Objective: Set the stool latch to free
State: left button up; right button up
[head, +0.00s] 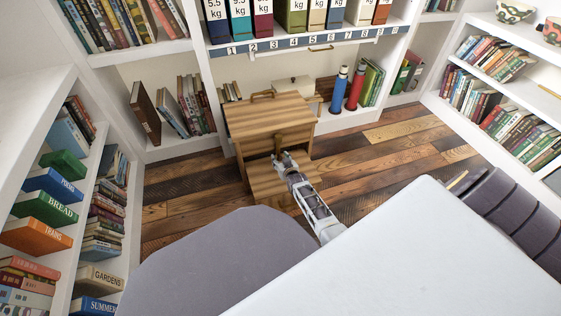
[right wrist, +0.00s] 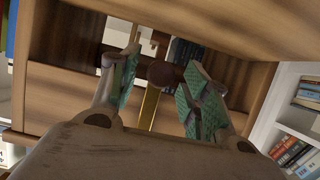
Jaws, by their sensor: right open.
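The wooden stool (head: 268,112) stands on the plank floor in front of the shelves, with a lower step at its front. My right gripper (head: 287,157) reaches to the front of it from above. In the right wrist view the right gripper (right wrist: 158,78) is open, its green-padded fingers on either side of a dark round knob (right wrist: 166,75). The knob looks like part of the stool latch, with a thin brass strip (right wrist: 149,108) just below it. I cannot tell whether the fingers touch the knob, or how the latch is set. My left gripper is not in view.
Shelves of books (head: 190,105) rise behind and on both sides. A blue bottle (head: 339,90) and a red bottle (head: 356,88) stand at the back. A white surface (head: 420,260) and a grey rounded one (head: 215,265) fill the foreground. Bare floor (head: 390,155) lies right of the stool.

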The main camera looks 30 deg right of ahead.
jog(key=shift+w, duration=0.1)
jog(key=shift+c, duration=0.3)
grip_shut()
